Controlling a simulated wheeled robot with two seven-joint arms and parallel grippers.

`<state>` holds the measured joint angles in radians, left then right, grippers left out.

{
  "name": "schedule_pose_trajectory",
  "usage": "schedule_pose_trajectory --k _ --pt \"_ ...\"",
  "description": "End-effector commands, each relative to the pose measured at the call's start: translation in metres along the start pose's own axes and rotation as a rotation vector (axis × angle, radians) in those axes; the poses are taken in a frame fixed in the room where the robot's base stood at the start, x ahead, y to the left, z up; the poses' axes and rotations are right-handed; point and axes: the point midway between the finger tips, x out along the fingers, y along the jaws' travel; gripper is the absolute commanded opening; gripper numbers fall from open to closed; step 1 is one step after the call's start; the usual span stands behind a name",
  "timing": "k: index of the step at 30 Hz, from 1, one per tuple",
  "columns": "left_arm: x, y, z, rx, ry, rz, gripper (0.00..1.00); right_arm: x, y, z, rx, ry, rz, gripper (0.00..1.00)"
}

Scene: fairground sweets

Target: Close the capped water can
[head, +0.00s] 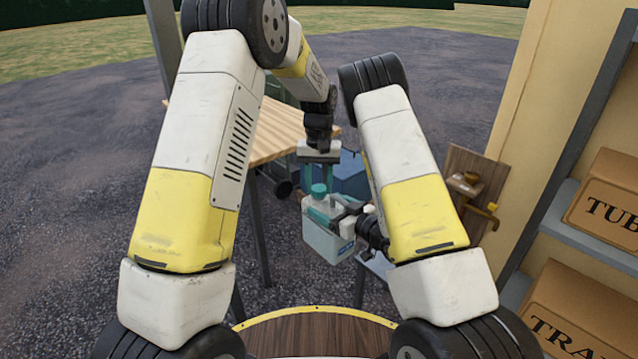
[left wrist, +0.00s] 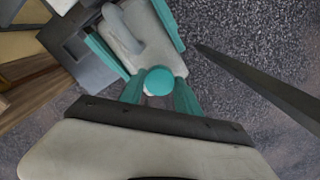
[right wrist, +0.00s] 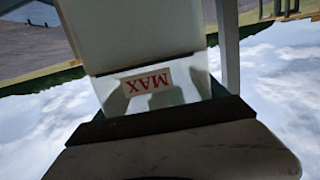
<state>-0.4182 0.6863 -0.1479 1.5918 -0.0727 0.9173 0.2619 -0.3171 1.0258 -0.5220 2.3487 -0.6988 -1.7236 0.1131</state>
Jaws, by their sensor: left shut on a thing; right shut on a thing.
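The water can (head: 327,243) is a pale grey-white box-shaped can, held slightly tilted in front of me. Its round teal cap (head: 319,189) sits at the top, over the neck; I cannot tell how tightly it is seated. My left gripper (head: 319,180) points down from above and is shut on the cap. The left wrist view shows the cap (left wrist: 158,81) between the teal fingertips and the can (left wrist: 143,48) with its handle beyond. My right gripper (head: 335,218) is shut on the can body from the right. In the right wrist view the can (right wrist: 135,35) fills the middle, above a red MAX label (right wrist: 146,82).
A striped wooden table (head: 270,140) stands behind my left arm. A blue box (head: 349,174) is behind the can. A wooden board with a brass tap (head: 485,208) is at the right. Shelves with cardboard boxes (head: 608,205) stand at the far right. Open ground lies left.

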Motion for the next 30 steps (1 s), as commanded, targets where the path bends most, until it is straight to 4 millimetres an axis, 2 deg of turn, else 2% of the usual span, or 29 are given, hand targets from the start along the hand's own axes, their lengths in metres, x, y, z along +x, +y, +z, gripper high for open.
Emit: schedule_pose_trajectory --k 5,30 --pt "-0.0001 -0.0013 0.0000 0.169 -0.001 0.002 0.02 0.0006 0.0005 -0.0025 -0.002 0.007 0.000 0.00" --pt "0.0012 -0.0031 -0.0051 2.307 0.003 0.003 0.02 0.0003 0.0005 -0.0021 -0.002 0.006 0.000 0.00"
